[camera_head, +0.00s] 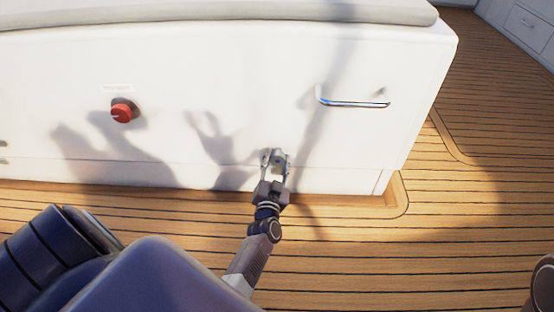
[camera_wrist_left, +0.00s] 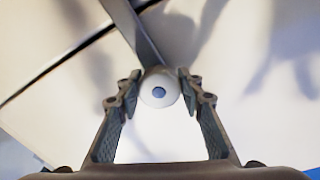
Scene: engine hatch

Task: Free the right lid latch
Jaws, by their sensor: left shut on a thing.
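The right lid latch shows in the left wrist view as a pale round end with a blue-grey centre (camera_wrist_left: 150,98) and a flat metal strip running up and left from it. My left gripper (camera_head: 274,165) is at the low front of the white box, right of its middle. In the left wrist view its two fingertips (camera_wrist_left: 158,88) press on either side of the round end. In the head view the latch is small and partly covered by the fingers. My right gripper is not in view.
The white box front (camera_head: 225,60) carries a red knob (camera_head: 121,112) at left and a metal handle (camera_head: 353,104) at right. A grey cushion (camera_head: 210,12) lies on top. Teak deck (camera_head: 380,250) is clear in front and to the right.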

